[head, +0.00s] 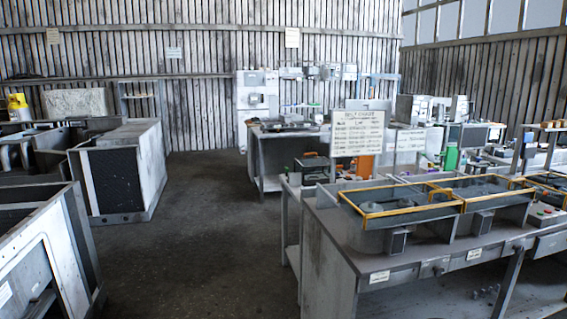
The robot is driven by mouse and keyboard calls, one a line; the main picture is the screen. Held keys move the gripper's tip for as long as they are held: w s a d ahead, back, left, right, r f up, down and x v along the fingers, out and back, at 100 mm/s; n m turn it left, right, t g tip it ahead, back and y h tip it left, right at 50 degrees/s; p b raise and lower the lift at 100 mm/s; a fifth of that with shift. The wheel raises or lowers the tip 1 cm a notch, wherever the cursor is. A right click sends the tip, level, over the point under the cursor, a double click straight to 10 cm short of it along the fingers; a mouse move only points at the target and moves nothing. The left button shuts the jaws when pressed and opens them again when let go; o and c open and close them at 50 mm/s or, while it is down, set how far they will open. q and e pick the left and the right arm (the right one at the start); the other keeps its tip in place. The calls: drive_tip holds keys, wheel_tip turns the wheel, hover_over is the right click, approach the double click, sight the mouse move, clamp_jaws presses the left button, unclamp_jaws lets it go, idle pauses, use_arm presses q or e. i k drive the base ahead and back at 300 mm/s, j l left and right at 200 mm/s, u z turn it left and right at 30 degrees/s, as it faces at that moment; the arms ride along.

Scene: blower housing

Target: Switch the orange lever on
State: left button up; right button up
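I cannot make out an orange lever in the head view. Orange-yellow rails (402,210) frame the open-topped units on the near right workbench. Neither of my grippers is in view.
The grey workbench (330,240) fills the lower right. A white sign board (358,133) stands behind it. Metal housings (120,170) stand at left, with another open frame (45,255) at lower left. The dark floor (215,220) between them is clear toward the corrugated back wall.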

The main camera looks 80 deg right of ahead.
sight(545, 193)
drive_tip(key=z, duration=4.4)
drive_tip(key=i+l+z, duration=0.2)
drive_tip(key=i, duration=0.15)
drive_tip(key=i+z, duration=0.15)
drive_tip(key=i, duration=0.2)
drive_tip(key=i+l+z, duration=0.1)
drive_tip(key=i+z, duration=0.15)
drive_tip(key=i, duration=2.25)
drive_tip(key=i+l+u, duration=0.1)
drive_tip(key=i+u, duration=0.2)
drive_tip(key=i, duration=0.25)
drive_tip(key=i+l+u, duration=0.35)
drive_tip(key=i, duration=0.2)
drive_tip(key=i+l+u, duration=0.3)
drive_tip(key=i, duration=0.2)
